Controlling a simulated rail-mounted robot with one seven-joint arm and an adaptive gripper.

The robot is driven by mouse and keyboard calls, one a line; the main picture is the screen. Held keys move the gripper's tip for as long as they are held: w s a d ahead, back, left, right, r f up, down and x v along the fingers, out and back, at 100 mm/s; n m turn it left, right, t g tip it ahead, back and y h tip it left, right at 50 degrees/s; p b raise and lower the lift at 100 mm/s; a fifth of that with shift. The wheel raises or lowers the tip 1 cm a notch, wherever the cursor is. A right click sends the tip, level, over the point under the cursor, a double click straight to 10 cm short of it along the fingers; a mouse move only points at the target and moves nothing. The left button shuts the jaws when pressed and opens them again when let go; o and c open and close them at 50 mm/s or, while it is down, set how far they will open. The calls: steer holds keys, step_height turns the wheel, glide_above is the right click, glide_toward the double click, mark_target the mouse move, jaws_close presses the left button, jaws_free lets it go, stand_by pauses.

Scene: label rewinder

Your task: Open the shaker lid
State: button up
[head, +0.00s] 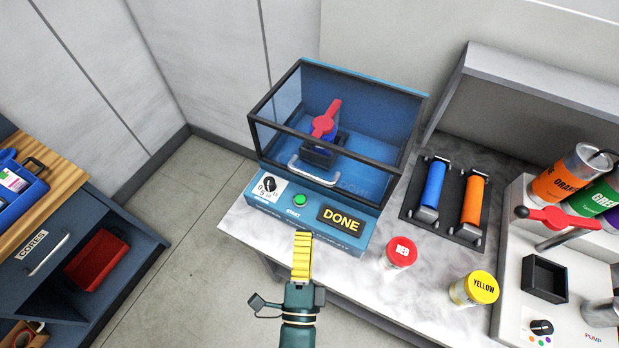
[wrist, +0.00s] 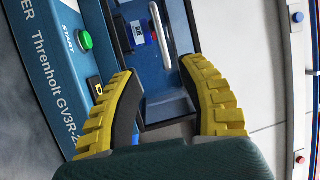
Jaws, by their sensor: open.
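The shaker (head: 265,215) is a blue box on the counter, with a dark-framed clear lid (head: 345,85) that looks shut. A silver bar handle (head: 308,174) sits on the lid's front; a silver bar, likely this handle (wrist: 161,35), shows beyond my fingertips in the wrist view. Through the lid I see a red clamp (head: 324,122) over a dark holder. My gripper (head: 303,237) has yellow ribbed fingers, in front of the shaker's front panel and below the handle in the head view. In the wrist view its fingers (wrist: 160,66) are apart with nothing gripped.
The panel has a dial (head: 269,186), a green START button (head: 300,200) and a DONE display (head: 341,219). Red (head: 401,252) and yellow (head: 475,288) lidded jars stand to the right. A roller rack (head: 445,203) and a pump station (head: 545,240) lie farther right.

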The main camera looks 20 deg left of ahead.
mark_target(310, 175)
steer(key=p+x, duration=0.3)
steer(key=x, duration=1.1)
steer(key=shift+w, duration=0.25)
steer(key=shift+c, duration=0.4)
steer(key=shift+s, duration=0.1)
jaws_close()
